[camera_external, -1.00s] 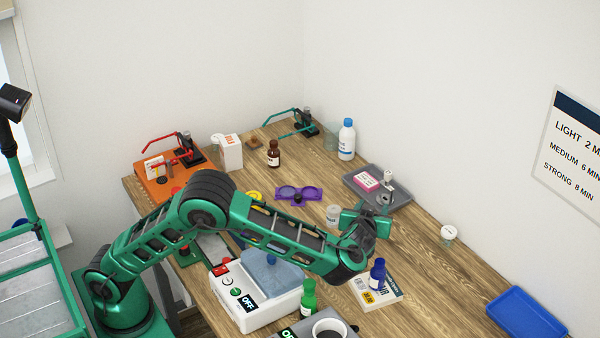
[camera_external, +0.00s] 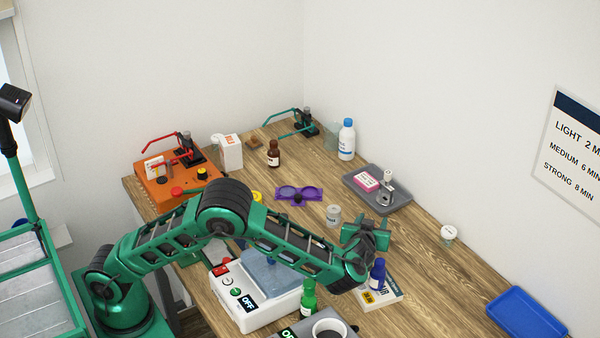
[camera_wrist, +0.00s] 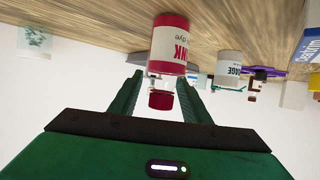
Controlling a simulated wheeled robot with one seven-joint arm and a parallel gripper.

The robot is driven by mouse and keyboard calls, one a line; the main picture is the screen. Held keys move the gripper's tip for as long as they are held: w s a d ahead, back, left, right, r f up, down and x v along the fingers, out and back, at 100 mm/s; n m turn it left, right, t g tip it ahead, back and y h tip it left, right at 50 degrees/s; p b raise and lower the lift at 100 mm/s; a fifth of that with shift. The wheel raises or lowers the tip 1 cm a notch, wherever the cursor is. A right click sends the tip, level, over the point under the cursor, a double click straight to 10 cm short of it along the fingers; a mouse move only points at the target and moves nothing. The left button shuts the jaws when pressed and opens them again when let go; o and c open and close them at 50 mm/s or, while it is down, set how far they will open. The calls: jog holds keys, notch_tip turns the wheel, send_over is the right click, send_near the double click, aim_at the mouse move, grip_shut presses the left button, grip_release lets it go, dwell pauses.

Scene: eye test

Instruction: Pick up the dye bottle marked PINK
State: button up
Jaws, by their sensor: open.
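The fingers are apart, one on each side of the cap, with gaps on both sides. I cannot tell how deep the bottle is between them. In the external view my gripper (camera_external: 366,226) is low over the table's right part, and the PINK bottle is not visible there, probably hidden by the gripper.
A pale can (camera_external: 333,215) stands close to the left of my gripper; it also shows in the wrist view (camera_wrist: 229,66). A blue bottle (camera_external: 377,274) and a green bottle (camera_external: 309,296) stand nearer the front. A grey tray (camera_external: 402,202) lies behind. Bare wood (camera_external: 450,285) is to the right.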

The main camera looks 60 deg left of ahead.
grip_shut()
